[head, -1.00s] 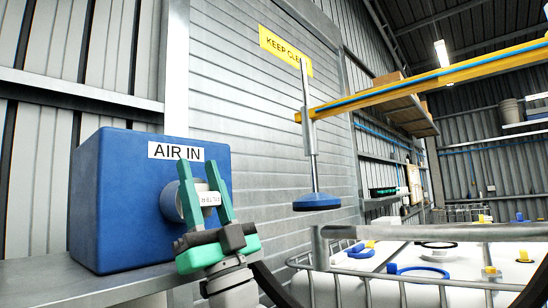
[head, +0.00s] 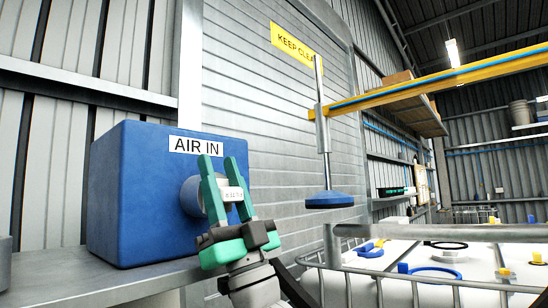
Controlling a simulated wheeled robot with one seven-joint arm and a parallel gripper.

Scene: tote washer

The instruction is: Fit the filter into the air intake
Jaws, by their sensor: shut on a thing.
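The air intake is a blue box (head: 130,205) with an "AIR IN" label, standing on a grey ledge at the left. A rounded grey-blue collar (head: 190,196) sticks out from its right-hand face. My gripper (head: 223,182) is in front of this face, fingers pointing up. It is shut on the filter (head: 233,194), a small white piece with a printed label, seen between the two green fingers. The filter is close to the collar and overlaps it in the picture. The near finger hides where they meet, so I cannot tell whether they touch or the filter is inside.
The metal ledge (head: 150,283) runs under the box. To the right is a caged white tank (head: 390,285) with blue and yellow fittings. A yellow beam (head: 430,80) and a hanging rod with a blue disc (head: 329,200) are above it. A shutter wall stands behind.

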